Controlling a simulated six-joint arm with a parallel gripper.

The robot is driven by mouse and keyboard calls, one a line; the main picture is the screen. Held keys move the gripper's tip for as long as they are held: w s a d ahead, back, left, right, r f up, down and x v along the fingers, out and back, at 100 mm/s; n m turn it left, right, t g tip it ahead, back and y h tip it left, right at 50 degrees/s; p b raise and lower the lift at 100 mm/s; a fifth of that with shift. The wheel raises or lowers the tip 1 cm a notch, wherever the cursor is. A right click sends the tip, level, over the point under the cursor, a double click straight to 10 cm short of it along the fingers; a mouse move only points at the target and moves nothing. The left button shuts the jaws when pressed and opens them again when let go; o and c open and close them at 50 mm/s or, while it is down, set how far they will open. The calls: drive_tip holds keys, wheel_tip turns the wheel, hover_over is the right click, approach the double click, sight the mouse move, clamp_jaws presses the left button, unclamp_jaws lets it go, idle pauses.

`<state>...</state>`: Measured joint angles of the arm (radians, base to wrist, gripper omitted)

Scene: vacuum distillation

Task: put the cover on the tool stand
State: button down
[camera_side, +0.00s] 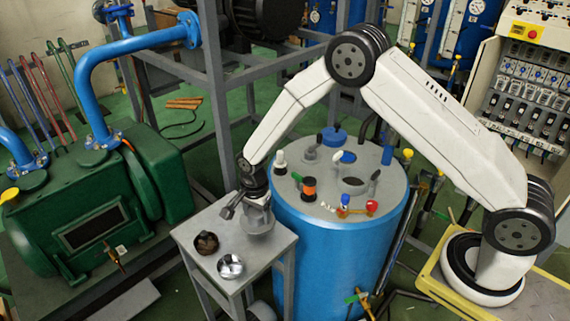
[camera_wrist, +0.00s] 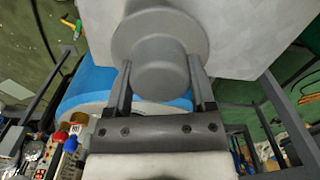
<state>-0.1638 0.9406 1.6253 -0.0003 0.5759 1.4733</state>
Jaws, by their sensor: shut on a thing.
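The cover (camera_side: 260,219) is a grey round piece with a knob and a wide flange. My gripper (camera_side: 257,197) is shut on its knob, with one finger on each side, as the wrist view shows (camera_wrist: 160,64). The flange (camera_wrist: 126,35) faces the stand. The tool stand (camera_side: 189,236) is a small light-grey table; its top also shows in the wrist view (camera_wrist: 240,40). The cover is over the right back part of the top. I cannot tell whether it touches the top.
A dark brown round piece (camera_side: 206,243) and a shiny metal one (camera_side: 231,266) lie on the stand, left and front of the cover. A blue tank (camera_side: 322,255) with fittings on its grey lid stands close on the right. A green pump (camera_side: 88,225) is at left.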

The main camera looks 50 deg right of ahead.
sight(257, 221)
drive_tip(key=shift+w+f, duration=0.2)
drive_tip(key=shift+f, duration=1.45)
drive_tip(key=shift+f, duration=0.2)
unclamp_jaws()
drive_tip(key=shift+r, duration=0.2)
drive_tip(key=shift+r, duration=6)
